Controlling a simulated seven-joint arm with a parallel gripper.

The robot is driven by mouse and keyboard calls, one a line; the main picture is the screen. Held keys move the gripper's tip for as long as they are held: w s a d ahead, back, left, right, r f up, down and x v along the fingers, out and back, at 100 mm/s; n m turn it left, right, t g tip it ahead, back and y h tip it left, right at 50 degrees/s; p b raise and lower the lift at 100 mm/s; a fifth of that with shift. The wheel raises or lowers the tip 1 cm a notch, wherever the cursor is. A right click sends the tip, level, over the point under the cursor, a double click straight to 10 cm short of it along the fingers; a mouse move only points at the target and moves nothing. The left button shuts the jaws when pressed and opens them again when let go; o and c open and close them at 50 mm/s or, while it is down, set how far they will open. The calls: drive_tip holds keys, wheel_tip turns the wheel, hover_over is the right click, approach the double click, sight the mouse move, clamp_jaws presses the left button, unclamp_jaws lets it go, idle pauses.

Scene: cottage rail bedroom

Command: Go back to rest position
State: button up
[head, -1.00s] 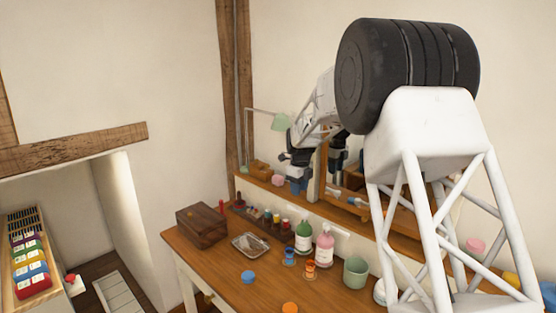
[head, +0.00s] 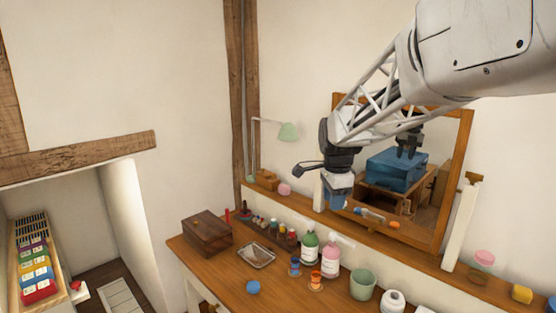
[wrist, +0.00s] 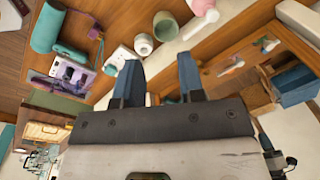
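My gripper (head: 338,192) hangs above the back of the wooden desk, in front of the framed mirror, in the head view. Its two blue fingers (wrist: 160,78) are spread apart in the wrist view, with nothing between them. It is clear of the bottles and cups below. My arm reaches in from the upper right of the head view.
The desk (head: 225,275) holds a wooden box (head: 207,233), metal tray (head: 257,255), green bottle (head: 309,246), pink bottle (head: 331,258) and green cup (head: 362,284). The mirror (head: 466,150) stands on the back ledge. A lamp (head: 288,131) is left of my arm. Open air lies above the desk's left.

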drive_tip(key=s+d+f+n, duration=0.1)
drive_tip(key=s+n, duration=0.6)
drive_tip(key=s, duration=1.1)
drive_tip(key=s+d+f+n+t, duration=0.1)
drive_tip(key=s+n, duration=0.7)
drive_tip(key=s, duration=1)
drive_tip(key=shift+s+d+f, duration=0.25)
drive_tip(key=shift+d+f, duration=0.55)
drive_tip(key=shift+f, duration=0.05)
